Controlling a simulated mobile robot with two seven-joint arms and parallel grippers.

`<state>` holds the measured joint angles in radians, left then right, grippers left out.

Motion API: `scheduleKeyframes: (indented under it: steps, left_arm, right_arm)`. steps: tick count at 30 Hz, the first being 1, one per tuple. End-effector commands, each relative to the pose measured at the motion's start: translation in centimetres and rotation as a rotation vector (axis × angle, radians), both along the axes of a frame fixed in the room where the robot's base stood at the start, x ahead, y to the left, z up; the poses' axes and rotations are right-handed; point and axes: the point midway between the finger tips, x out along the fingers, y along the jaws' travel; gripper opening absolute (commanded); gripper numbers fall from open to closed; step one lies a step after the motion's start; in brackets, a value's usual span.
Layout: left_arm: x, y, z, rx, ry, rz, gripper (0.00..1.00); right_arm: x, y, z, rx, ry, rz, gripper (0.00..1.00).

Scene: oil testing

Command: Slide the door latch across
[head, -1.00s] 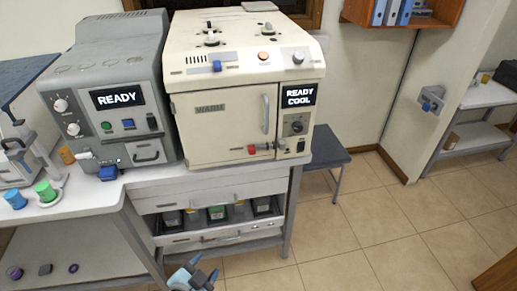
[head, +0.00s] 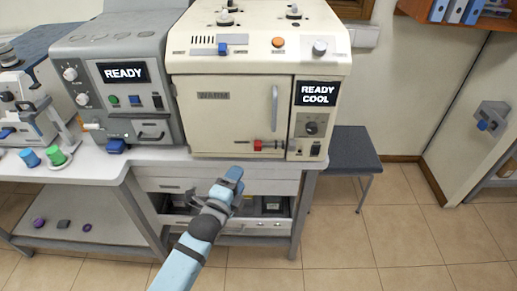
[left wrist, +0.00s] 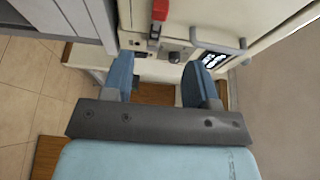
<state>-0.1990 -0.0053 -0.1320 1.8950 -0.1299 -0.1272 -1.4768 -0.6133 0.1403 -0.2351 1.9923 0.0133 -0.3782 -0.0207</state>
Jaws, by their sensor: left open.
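The cream machine (head: 260,75) has a closed front door (head: 228,112) with a vertical grey handle (head: 274,108). The door latch (head: 258,146), with a red knob on a grey bar, sits low on the door below the handle. The red knob also shows at the top of the left wrist view (left wrist: 160,10), beyond my fingers. My left gripper (head: 231,182) is open and empty, in front of the machine and below and left of the latch, apart from it. Its two blue fingers (left wrist: 158,80) are spread in the left wrist view. My right gripper is out of view.
A grey machine (head: 125,90) stands close on the left, on the same bench (head: 80,172). Below are a drawer (head: 165,185) and a shelf with dark containers. A stool (head: 352,150) stands to the right. The floor in front is clear.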

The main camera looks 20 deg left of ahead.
Motion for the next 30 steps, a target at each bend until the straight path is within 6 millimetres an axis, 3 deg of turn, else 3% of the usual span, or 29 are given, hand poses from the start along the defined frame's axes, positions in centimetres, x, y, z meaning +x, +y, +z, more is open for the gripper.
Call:
scheduleKeyframes:
  steps: [12, 18, 30]
  left_arm:
    - [8.3, -1.0, 0.3, -0.005, 0.000, -0.001, 0.53]
    - [11.4, -1.3, 0.1, -0.004, 0.001, -0.001, 0.53]
    - [12.8, -1.5, 0.0, -0.004, 0.001, -0.001, 0.53]
  right_arm:
    - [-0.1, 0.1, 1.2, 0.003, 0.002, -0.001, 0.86]
    - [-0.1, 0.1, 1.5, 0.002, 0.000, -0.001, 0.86]
    - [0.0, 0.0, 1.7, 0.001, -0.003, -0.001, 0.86]
